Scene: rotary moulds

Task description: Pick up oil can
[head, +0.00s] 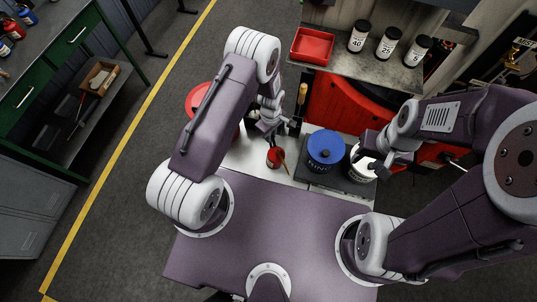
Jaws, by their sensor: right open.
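A small red can (274,158) with a thin orange-brown stick or spout stands on the pale work surface (240,158). It may be the oil can, but it is too small to be sure. My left gripper (270,136) is just behind and above it, pointing down. Its fingers are small and partly hidden by my arm, so I cannot tell whether they are open or touch the can. My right gripper (385,160) is open at the right, over a white pot (361,168) that it partly covers.
A blue-lidded pot (325,147) stands on a dark plate right of the can. A round red object (200,98) is partly behind my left arm. A red tray (311,46) and three labelled jars (388,43) are on the back shelf.

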